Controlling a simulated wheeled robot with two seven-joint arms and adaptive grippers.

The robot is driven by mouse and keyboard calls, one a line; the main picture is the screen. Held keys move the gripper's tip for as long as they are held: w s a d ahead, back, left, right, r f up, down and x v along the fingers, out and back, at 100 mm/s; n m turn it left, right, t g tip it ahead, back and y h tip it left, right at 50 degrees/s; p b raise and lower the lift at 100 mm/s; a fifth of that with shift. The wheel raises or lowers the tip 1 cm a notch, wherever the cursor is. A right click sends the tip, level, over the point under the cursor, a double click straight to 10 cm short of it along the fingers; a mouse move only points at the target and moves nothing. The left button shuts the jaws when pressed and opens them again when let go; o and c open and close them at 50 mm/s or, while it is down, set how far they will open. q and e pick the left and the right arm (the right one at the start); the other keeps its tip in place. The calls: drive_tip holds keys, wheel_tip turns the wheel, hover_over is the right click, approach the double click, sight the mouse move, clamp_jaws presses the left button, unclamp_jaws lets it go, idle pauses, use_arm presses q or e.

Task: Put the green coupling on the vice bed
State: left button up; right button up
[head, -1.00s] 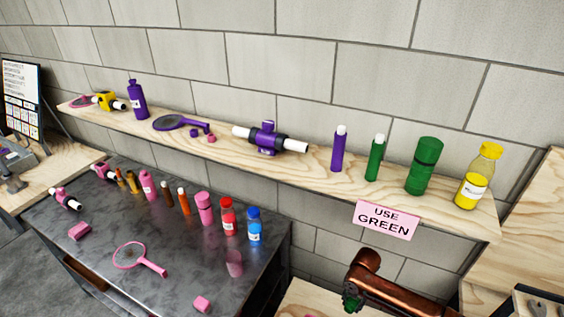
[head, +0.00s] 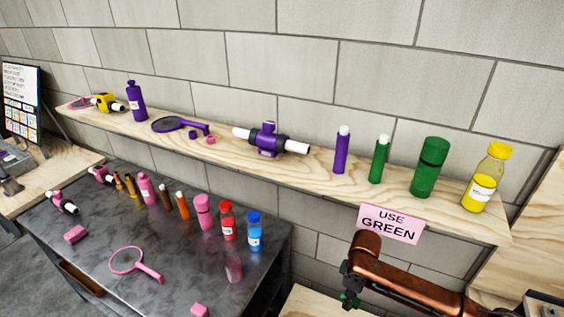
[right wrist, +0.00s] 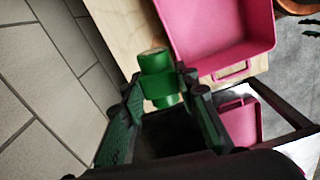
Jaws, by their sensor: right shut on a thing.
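The green coupling (right wrist: 155,66) is a short, stepped green cylinder in the right wrist view. My right gripper (right wrist: 160,92) is shut on it, with one dark finger on each side, and its upper part sticks out beyond the fingertips. In the head view my right gripper (head: 349,290) is at the bottom, right of centre, below the pink sign, with a small patch of green at its tip. My left gripper is not in view. I cannot make out the vice bed in either view.
A wooden shelf (head: 225,150) runs along the block wall, bearing purple, green and yellow items. A pink "USE GREEN" sign (head: 391,223) hangs from its edge. A dark metal table (head: 190,262) at left holds several bottles and parts. A pink tray (right wrist: 215,35) lies beyond my right gripper.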

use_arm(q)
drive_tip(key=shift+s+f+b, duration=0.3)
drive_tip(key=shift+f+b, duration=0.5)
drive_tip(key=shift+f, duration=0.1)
use_arm(e)
drive_tip(key=s+r+m, duration=0.3)
drive_tip(key=r+m, duration=0.4)
drive_tip(key=m, duration=0.4)
drive_tip(key=shift+s+a, duration=0.35)
drive_tip(key=shift+s, duration=0.05)
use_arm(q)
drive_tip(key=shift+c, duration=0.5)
